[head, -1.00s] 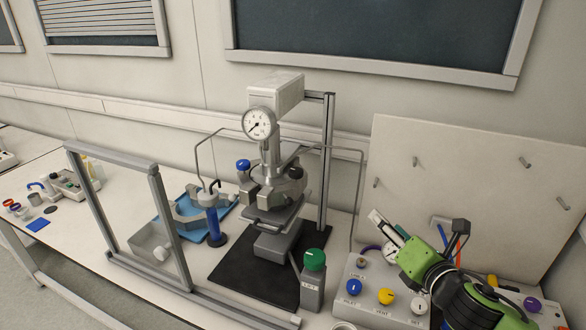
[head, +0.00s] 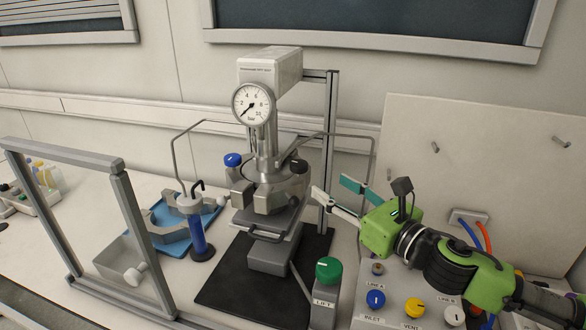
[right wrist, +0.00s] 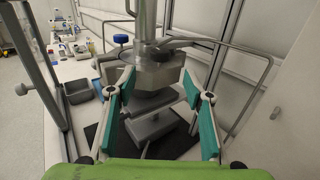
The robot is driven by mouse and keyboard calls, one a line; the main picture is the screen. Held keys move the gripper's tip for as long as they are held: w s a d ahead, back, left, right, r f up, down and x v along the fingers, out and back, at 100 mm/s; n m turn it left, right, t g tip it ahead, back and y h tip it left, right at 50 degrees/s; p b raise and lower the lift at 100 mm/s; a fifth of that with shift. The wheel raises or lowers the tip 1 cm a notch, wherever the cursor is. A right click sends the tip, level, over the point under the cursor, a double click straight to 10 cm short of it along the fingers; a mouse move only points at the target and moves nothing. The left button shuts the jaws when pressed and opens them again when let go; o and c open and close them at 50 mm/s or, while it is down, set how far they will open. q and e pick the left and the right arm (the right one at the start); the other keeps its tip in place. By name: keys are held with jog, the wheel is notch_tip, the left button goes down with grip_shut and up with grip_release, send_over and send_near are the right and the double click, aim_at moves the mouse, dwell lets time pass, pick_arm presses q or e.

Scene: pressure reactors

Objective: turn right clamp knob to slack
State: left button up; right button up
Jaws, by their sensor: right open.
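The reactor head (head: 268,182) has a blue clamp knob (head: 232,160) on its left and a dark clamp knob (head: 298,166) on its right. My right gripper (head: 330,188) is open and empty, just right of the reactor head, with its fingers pointing left at it. The fingertips are a little below and right of the dark knob, apart from it. In the right wrist view the teal fingers are spread wide, with the reactor head (right wrist: 152,75) beyond them. My left gripper is out of view.
A pressure gauge (head: 254,104) sits above the head, and thin bent tubing (head: 330,134) runs on both sides. A green lift knob (head: 328,270) and a valve panel (head: 391,300) stand in front and below my right arm. A framed shield (head: 135,225) stands at left.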

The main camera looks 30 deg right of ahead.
aim_at(304, 164)
jog(key=w, duration=0.2)
jog(key=w+b, duration=0.1)
jog(key=w, duration=0.2)
jog(key=w+b, duration=0.1)
jog(key=w, duration=0.1)
jog(key=shift+w+a+r, duration=0.1)
jog(key=shift+w+a, duration=0.15)
jog(key=shift+w, duration=0.05)
jog(key=w, duration=0.4)
jog(key=shift+d+r, duration=0.15)
jog(key=shift+w+a+p, duration=0.3)
jog(key=shift+w, duration=0.4)
jog(key=c, duration=1.2)
